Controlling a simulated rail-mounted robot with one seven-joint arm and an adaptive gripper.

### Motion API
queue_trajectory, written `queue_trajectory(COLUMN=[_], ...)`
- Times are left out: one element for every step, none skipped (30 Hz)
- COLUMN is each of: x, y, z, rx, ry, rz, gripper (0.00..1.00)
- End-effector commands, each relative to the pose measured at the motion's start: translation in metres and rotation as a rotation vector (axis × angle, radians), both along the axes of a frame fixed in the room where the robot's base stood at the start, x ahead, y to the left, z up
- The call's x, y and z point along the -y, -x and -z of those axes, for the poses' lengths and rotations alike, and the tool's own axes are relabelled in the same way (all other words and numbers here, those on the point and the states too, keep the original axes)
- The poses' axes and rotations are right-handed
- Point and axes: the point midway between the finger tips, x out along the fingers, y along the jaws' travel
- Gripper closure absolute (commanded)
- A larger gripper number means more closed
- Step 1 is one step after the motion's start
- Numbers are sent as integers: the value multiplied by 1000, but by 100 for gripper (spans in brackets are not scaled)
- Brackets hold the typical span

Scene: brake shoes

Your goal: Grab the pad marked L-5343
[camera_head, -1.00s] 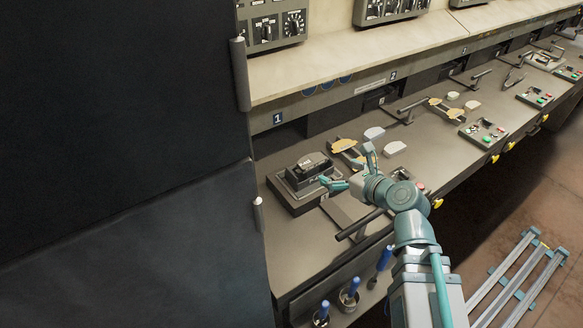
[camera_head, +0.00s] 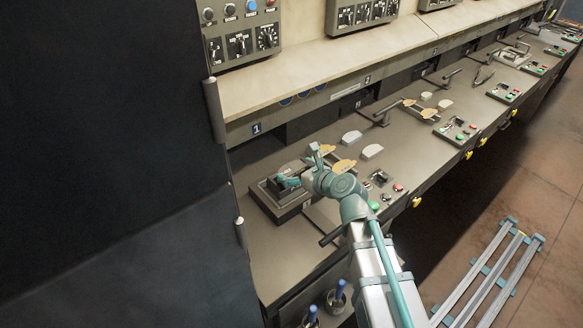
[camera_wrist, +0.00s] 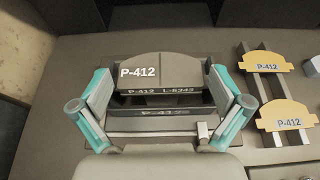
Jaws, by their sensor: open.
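A dark grey pad (camera_wrist: 162,68) with a curved top edge lies in the middle of the wrist view. Its face reads P-412, and its front edge reads P-412 and what looks like L-5343, the last digits being blurred. The pad sits on a dark block fixture (camera_head: 285,213) at the near left of the bench. My gripper (camera_wrist: 160,78) is open, with one teal finger at each side of the pad and nothing held. In the head view my gripper (camera_head: 299,166) is over the fixture and hides much of the pad.
Yellow P-412 plates (camera_wrist: 285,115) lie on a rail frame to the right of the pad. Pale pads (camera_head: 371,152) lie behind it on the bench. A button box (camera_head: 381,180) and a lever stand near my arm. A dark panel (camera_head: 100,150) closes off the left.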

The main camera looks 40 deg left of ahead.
Motion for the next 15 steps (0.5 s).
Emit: queue_trajectory(x=[-4, -5, -5, -5, -5, -5, -5, -5, -5, -5, -5, -4, -4, -4, -4], y=[-2, -2, -2, -2, -2, -1, -1, -1, -1, -1, -1, -1, -1, -1, -1], z=[1, 2, 3, 3, 3, 3, 3, 3, 3, 3, 3, 3, 3, 3, 3], rx=[-1, 0, 0, 0, 0, 0, 0, 0, 0, 0, 0, 0, 0, 0, 0], ry=[1, 1, 0, 0, 0, 0, 0, 0, 0, 0, 0, 0, 0, 0, 0], rz=[-1, 0, 1, 1, 1, 1, 1, 1, 1, 1, 1, 1, 1, 1, 1], gripper=[0, 0, 0, 0, 0, 0, 0, 0, 5, 10, 15, 22, 27, 32, 38])
